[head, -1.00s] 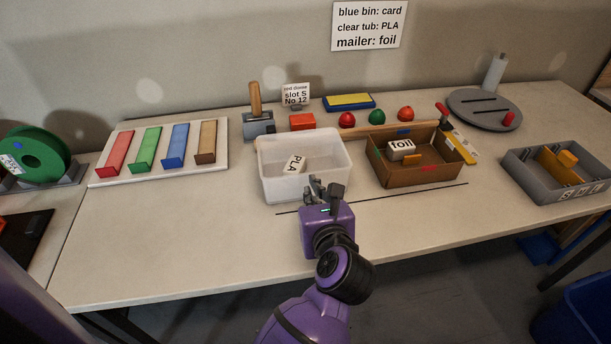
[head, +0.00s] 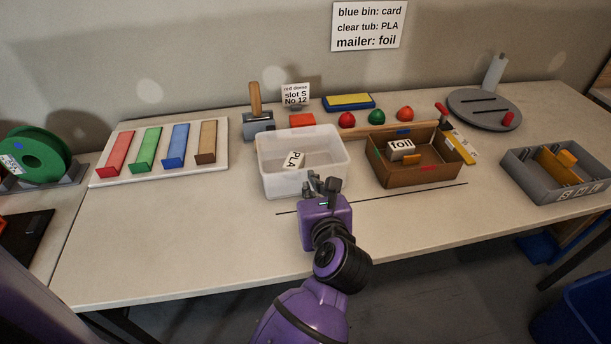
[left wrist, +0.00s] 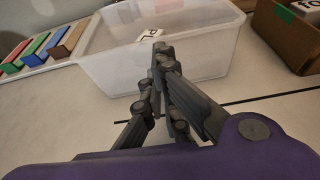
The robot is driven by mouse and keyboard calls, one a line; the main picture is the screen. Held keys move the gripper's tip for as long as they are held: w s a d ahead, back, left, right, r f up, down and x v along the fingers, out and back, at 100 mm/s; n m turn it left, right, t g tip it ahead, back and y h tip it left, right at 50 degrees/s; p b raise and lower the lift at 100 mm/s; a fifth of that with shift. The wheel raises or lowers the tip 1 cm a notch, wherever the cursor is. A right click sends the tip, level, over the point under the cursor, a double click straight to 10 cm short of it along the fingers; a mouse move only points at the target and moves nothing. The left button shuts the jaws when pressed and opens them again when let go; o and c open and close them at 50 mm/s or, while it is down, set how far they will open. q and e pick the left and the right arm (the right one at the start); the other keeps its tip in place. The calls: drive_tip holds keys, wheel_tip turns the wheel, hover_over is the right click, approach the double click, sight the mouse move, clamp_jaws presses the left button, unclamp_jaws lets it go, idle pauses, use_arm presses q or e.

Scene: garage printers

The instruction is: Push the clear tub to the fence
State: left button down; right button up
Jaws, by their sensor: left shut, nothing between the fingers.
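The clear tub (head: 285,183) stands upright on the table, with a white block marked PLA (head: 293,159) inside. It also fills the upper middle of the left wrist view (left wrist: 205,58). My left gripper (head: 320,182) is shut and empty, with its fingertips against or very close to the tub's near wall, right of its middle. In the left wrist view the closed fingertips (left wrist: 160,50) overlap that wall; exact contact is hard to see. A low wooden strip (head: 370,131), perhaps the fence, runs behind the tub and the brown box. My right gripper is out of view.
The brown box (head: 415,177) with a foil block stands close right of the tub. Behind the tub are a grey block with a wooden handle (head: 258,125) and a red block (head: 302,121). A board with coloured strips (head: 160,152) lies left. The front left table is clear.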

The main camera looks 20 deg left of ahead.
use_arm(q)
drive_tip(key=shift+w+a, duration=0.4)
drive_tip(key=shift+w, duration=0.2)
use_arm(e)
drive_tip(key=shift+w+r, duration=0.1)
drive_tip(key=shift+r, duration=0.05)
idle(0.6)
use_arm(q)
drive_tip(key=shift+r+p+v, duration=0.2)
drive_tip(key=shift+p+v, duration=0.45)
drive_tip(key=shift+v, duration=1.6)
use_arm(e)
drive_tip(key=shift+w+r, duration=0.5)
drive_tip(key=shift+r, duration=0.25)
